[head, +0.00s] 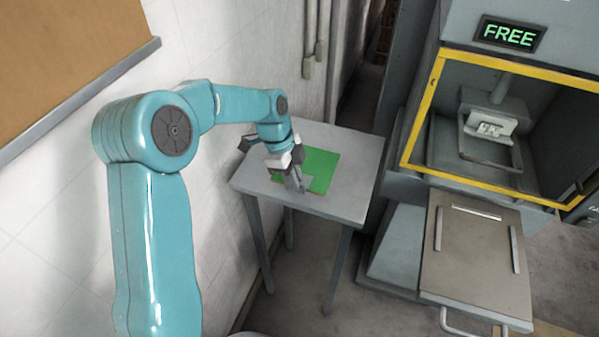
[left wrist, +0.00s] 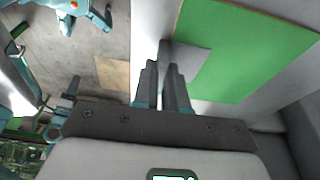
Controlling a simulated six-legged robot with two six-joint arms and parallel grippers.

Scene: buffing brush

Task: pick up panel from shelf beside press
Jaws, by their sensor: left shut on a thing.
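The panel (head: 321,169) is a flat green sheet with a grey patch at its near edge. It lies flat on, or very close above, the small grey shelf table (head: 350,150); I cannot tell whether it touches. My left gripper (head: 298,187) points down at the panel's near edge and is shut on it. In the left wrist view, the fingertips (left wrist: 165,64) meet at the grey patch of the panel (left wrist: 240,50). The press (head: 505,125) stands to the right, with a yellow-framed opening and a lit "FREE" sign (head: 508,34). My right gripper is not in view.
A brown-topped tray (head: 475,260) with a handle sticks out low in front of the press. A white wall (head: 235,50) with pipes stands behind and left of the table. A brown board (head: 65,60) hangs at upper left.

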